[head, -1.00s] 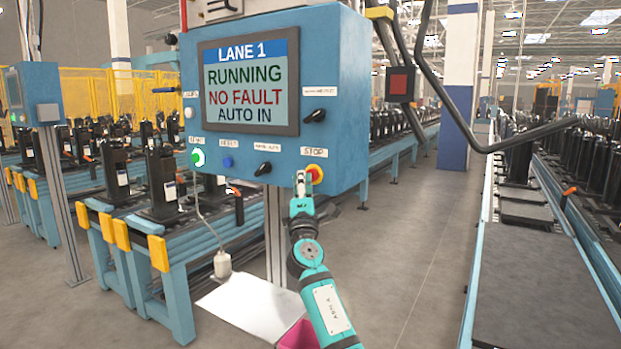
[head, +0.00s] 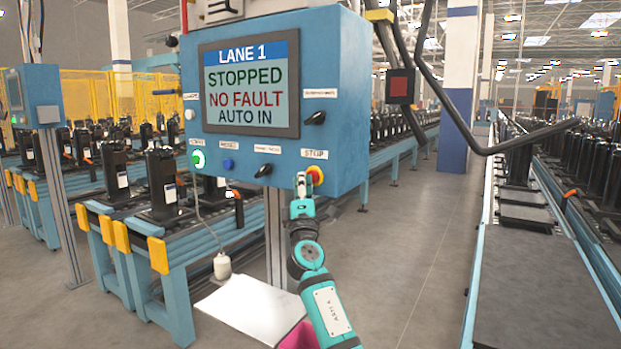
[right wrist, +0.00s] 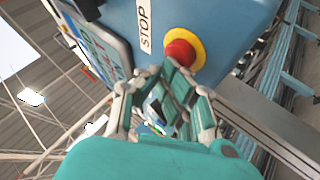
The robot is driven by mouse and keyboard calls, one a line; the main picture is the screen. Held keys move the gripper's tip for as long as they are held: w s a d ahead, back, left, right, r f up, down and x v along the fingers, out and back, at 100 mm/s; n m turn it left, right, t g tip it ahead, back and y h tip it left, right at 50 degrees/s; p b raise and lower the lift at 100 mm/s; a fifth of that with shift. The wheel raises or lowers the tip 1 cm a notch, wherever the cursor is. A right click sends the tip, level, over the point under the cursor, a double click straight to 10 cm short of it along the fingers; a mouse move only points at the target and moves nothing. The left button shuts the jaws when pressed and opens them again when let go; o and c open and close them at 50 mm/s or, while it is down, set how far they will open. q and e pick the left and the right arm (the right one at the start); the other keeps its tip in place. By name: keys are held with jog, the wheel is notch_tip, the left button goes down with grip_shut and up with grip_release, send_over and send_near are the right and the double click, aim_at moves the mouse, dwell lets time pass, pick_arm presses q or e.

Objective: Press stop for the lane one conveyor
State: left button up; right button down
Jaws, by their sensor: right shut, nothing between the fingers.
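The blue control box (head: 262,160) has a screen (head: 246,90) reading LANE 1, STOPPED, NO FAULT, AUTO IN. The red stop button (head: 316,175) with a yellow ring sits at the box's lower right, under a STOP label (head: 314,154). It also shows in the right wrist view (right wrist: 180,53). My right gripper (head: 301,184) is shut and empty, with its fingertips (right wrist: 158,72) just beside and below the button. I cannot tell whether they touch it. My left gripper is not in view.
A lit green start button (head: 198,159), a blue reset button (head: 228,163) and a black knob (head: 263,170) line the box's lower face. Another knob (head: 315,118) is at right. A conveyor with black units (head: 160,180) stands at left. Open floor (head: 400,250) lies to the right.

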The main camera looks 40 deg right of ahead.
jog(key=shift+s+a, duration=0.35)
jog(key=shift+a, duration=0.25)
jog(key=a, duration=0.1)
jog(key=s+a+p, duration=0.1)
jog(key=a, duration=0.1)
jog(key=s+a+p, duration=0.1)
jog(key=shift+a, duration=0.3)
dwell(0.7)
